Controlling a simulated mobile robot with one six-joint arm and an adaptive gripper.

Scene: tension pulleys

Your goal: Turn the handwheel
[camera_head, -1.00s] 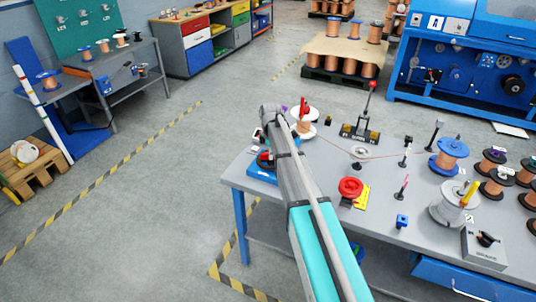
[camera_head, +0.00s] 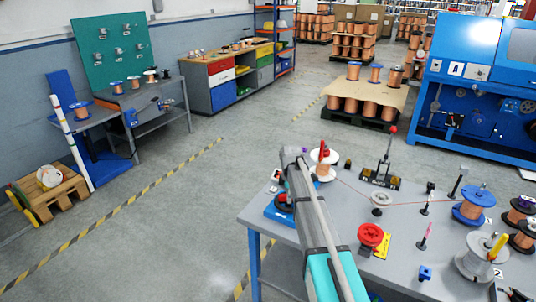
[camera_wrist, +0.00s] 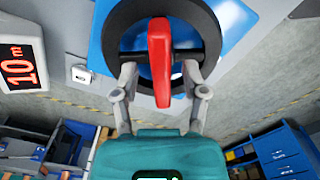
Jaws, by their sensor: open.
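A red round handwheel (camera_head: 370,235) stands beside a yellow plate on the grey workbench (camera_head: 325,212), right of my arm. A blue-based device (camera_head: 279,212) with a dark round part and red top sits at the bench's left corner, under my arm's end. In the wrist view a red handle (camera_wrist: 160,50) crosses a dark ring (camera_wrist: 128,45) on a blue base (camera_wrist: 108,20). My gripper (camera_wrist: 160,75) is open, with one finger on each side of the red handle. I cannot tell whether the fingers touch it. In the head view the arm hides the fingers.
A red "10 m" display (camera_wrist: 20,68) is left of the handle. On the bench are a copper spool (camera_head: 324,165), a black lever stand (camera_head: 381,178), a small pulley (camera_head: 380,199) with a wire, a blue spool (camera_head: 472,205) and a white spool (camera_head: 480,258). Floor left of the bench is clear.

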